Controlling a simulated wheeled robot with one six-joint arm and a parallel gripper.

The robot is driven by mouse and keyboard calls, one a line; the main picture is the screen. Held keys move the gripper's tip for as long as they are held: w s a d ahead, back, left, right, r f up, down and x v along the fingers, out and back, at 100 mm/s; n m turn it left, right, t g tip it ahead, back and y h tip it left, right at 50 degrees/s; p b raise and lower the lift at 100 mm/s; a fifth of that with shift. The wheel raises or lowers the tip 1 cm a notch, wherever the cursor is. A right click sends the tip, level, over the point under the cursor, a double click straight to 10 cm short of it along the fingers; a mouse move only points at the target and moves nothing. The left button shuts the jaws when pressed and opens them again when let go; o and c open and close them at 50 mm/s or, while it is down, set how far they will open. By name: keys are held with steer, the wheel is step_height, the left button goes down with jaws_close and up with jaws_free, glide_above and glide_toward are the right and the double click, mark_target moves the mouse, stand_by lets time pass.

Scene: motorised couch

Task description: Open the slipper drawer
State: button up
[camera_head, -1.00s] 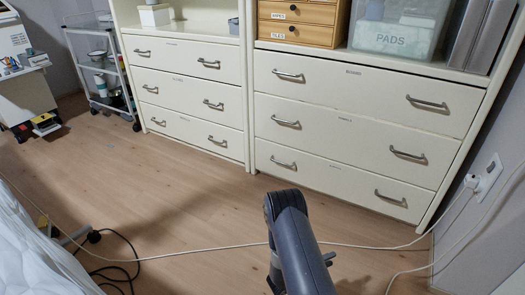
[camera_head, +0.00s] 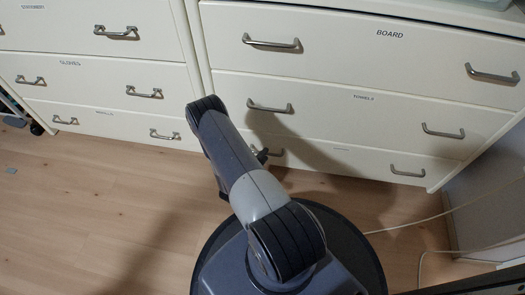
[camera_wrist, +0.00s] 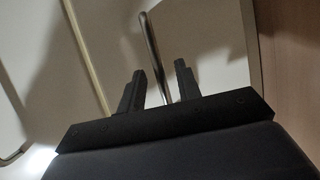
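The right cabinet has three white drawers in the head view. The top one (camera_head: 350,48) reads BOARD and the middle one (camera_head: 350,112) reads TOWELS. The bottom drawer (camera_head: 352,165) has a label too small to read; I cannot confirm it is the slipper drawer. It looks closed. Its left handle (camera_head: 275,152) is partly hidden by my arm. In the wrist view, my gripper (camera_wrist: 159,67) is open, its two dark fingers apart on either side of a metal handle bar (camera_wrist: 151,45). Contact with the bar cannot be told.
The left cabinet (camera_head: 90,85) has closed drawers with paired handles. Wooden floor (camera_head: 90,200) is open at the left. A white cable (camera_head: 405,226) lies on the floor at the right, close to my base. A wall (camera_head: 490,215) stands at the right.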

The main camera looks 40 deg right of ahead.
steer(key=shift+c, duration=0.2)
jaws_close()
stand_by(0.4)
